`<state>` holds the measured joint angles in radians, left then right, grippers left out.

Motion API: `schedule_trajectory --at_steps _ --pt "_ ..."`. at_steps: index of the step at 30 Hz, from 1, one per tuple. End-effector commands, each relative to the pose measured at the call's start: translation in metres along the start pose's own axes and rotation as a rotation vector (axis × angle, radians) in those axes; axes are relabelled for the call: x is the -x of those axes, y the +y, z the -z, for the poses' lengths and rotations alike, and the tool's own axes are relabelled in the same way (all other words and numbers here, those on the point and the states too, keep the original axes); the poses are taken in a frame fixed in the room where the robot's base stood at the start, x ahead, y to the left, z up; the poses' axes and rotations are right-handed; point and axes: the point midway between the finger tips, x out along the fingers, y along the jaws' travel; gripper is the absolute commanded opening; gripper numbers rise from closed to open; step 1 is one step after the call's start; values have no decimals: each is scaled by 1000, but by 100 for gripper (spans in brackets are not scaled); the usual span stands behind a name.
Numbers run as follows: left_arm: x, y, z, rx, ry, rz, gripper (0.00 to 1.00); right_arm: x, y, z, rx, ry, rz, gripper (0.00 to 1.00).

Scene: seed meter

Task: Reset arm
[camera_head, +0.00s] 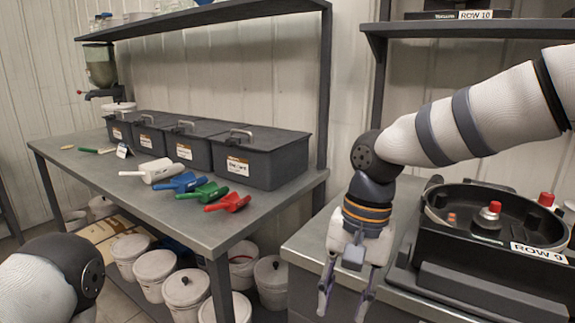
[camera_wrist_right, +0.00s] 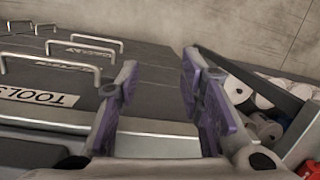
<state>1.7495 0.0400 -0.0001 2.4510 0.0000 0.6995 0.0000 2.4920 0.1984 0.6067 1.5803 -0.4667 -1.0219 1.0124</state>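My right arm comes in from the upper right in the head view. Its gripper (camera_head: 344,296) hangs pointing down in front of the right-hand metal cabinet, beside the seed meter. The two fingers are spread apart with nothing between them. In the right wrist view the purple-padded fingers (camera_wrist_right: 163,105) are also apart and empty, over grey drawers with bar handles. Of my left arm, only a pale link with a dark joint shows at the lower left of the head view; its gripper is out of the frame.
A black seed meter labelled ROW 9 (camera_head: 537,252) sits on the right-hand cabinet (camera_head: 312,241). The left table (camera_head: 150,205) holds lidded grey bins (camera_head: 262,158) and red (camera_head: 228,203), green (camera_head: 203,192), blue and white scoops. White buckets (camera_head: 186,288) stand underneath. A gap separates table and cabinet.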

Motion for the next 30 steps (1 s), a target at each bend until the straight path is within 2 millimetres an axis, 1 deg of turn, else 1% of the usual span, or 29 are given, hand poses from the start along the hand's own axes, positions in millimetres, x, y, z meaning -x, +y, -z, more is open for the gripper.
schedule_trajectory --at_steps 1,2,3,4,5,6,8,9,11,12,15,18,21,30 --pt "-1 0 1 0 1 0 21 -45 7 -10 35 -53 7 34" --pt "-1 0 1 0 1 0 21 -71 12 -17 58 -78 23 34" --pt "-1 0 1 0 2 0 21 -106 20 -29 85 -108 43 34" --pt "-1 0 1 0 2 0 21 -131 28 -39 103 -126 59 34" --pt "-1 0 1 0 1 0 21 -156 37 -50 118 -141 74 34" --pt "-1 0 1 0 1 0 21 -188 53 -68 136 -156 89 34" --pt "-1 0 0 0 0 0 21 -231 85 -96 155 -163 98 34" --pt "-1 0 0 0 -1 0 21 -254 109 -115 168 -156 92 34" --pt "0 0 0 0 0 0 21 -279 149 -143 192 -136 64 34" --pt "0 0 0 0 0 0 21 -289 175 -159 212 -117 35 34" --pt "0 0 1 0 1 0 21 -298 231 -188 272 -75 -50 34" --pt "0 0 1 0 1 0 21 -295 263 -202 323 -45 -113 34" --pt "0 0 1 0 1 0 21 -293 274 -205 347 -31 -136 34" --pt "0 0 1 0 1 0 21 -293 274 -205 347 -31 -136 34"
